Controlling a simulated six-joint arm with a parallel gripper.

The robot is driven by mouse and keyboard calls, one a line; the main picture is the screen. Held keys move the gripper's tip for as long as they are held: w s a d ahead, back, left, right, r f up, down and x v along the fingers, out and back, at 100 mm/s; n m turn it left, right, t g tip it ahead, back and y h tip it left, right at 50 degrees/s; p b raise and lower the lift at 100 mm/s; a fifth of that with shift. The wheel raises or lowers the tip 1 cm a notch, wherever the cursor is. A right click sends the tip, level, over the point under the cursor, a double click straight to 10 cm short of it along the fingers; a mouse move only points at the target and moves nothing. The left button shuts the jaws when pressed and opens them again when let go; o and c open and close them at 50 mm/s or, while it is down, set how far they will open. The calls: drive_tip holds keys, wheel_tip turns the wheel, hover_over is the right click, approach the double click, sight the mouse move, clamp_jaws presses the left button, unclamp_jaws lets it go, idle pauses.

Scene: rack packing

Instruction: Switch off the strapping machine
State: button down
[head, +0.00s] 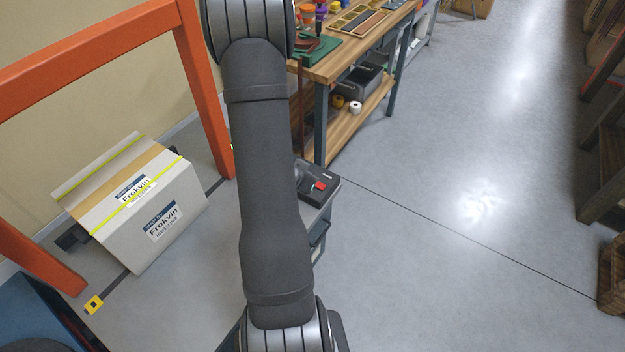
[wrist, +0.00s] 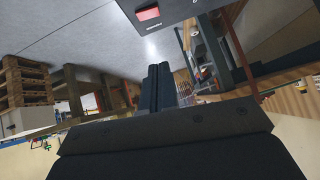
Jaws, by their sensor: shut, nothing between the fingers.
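A dark unit with a red switch stands on a small grey stand right of my arm in the head view; the unit's top (head: 327,193) is partly hidden by my arm. Its red switch (head: 319,186) faces up. In the wrist view the red switch (wrist: 148,13) is at the top edge on the dark unit (wrist: 177,9), which is cut off by the frame. My gripper (wrist: 156,72) is shut and empty, its fingers apart from the switch in that picture. The head view does not show my gripper. I cannot tell which way the switch is set.
A strapped carton (head: 150,200) sits tilted at left inside an orange frame (head: 205,90). A wooden workbench (head: 345,62) with tools and a lower shelf stands behind the unit. Wooden racking (head: 605,150) is at far right. The grey floor (head: 450,230) between is clear.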

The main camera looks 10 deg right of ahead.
hover_over(319, 185)
drive_tip(key=s+a, duration=0.2)
drive_tip(key=f, duration=0.6)
drive_tip(key=shift+w+d+f, duration=0.2)
drive_tip(key=shift+w+f, duration=0.05)
drive_tip(key=f, duration=0.3)
drive_tip(key=shift+w, duration=0.4)
drive_tip(key=shift+f, duration=0.8)
drive_tip(key=shift+w, duration=0.1)
